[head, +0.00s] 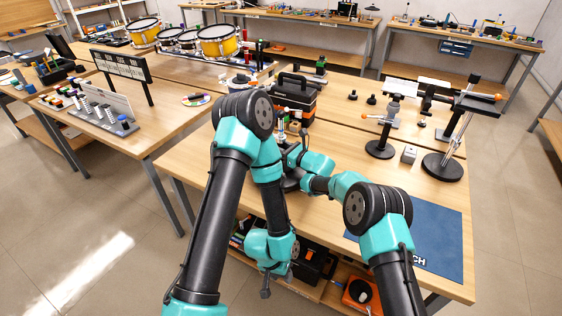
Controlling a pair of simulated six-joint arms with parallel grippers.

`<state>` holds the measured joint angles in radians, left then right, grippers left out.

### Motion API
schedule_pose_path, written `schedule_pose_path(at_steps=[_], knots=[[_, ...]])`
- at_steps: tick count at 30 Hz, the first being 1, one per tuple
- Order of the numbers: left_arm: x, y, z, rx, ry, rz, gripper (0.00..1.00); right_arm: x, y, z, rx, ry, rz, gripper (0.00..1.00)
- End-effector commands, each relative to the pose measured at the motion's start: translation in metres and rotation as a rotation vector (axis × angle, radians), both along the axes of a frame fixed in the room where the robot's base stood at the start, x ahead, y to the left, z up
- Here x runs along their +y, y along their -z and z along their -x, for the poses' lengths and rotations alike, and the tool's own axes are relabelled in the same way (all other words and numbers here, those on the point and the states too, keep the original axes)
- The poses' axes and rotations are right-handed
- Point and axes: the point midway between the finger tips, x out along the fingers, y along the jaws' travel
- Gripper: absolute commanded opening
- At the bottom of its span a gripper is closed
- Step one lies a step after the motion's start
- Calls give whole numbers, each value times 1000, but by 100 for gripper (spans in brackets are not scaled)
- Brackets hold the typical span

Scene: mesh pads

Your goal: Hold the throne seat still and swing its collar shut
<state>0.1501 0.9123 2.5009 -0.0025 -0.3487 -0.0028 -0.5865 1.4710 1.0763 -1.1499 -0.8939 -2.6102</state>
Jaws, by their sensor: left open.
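What looks like the throne seat is a flat black top (478,103) on a slanted metal post at the right of the table. An orange-tipped lever (490,96) sits by this top; I cannot make out whether the collar is open or shut. The post stands on a round black base (443,167). My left gripper (265,289) hangs low in front of the table's front edge, open and far from the seat. My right gripper (290,183) is over the table's left part, largely hidden behind my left arm; its jaws cannot be read. Neither touches the seat.
A shorter stand (380,150) with an orange-tipped handle and a small grey block (409,154) are left of the seat. A blue mat (437,235) covers the table's front right. A black toolbox (296,95) stands at the back left. Bare wood lies between stand and mat.

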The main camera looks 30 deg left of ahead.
Motion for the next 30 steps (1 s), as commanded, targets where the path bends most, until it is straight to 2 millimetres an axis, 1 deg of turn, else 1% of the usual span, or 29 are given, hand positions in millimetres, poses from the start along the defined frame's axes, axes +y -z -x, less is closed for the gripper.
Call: schedule_pose_path(at_steps=[1, 5, 30], knots=[[0, 0, 0, 0, 0, 0, 43, 0, 0, 0, 0, -1, 0, 12], [0, 0, 0, 0, 0, 0, 43, 0, 0, 0, 0, -1, 0, 0], [0, 0, 0, 0, 0, 0, 43, 0, 3, 0, 1, 0, 1, 0]])
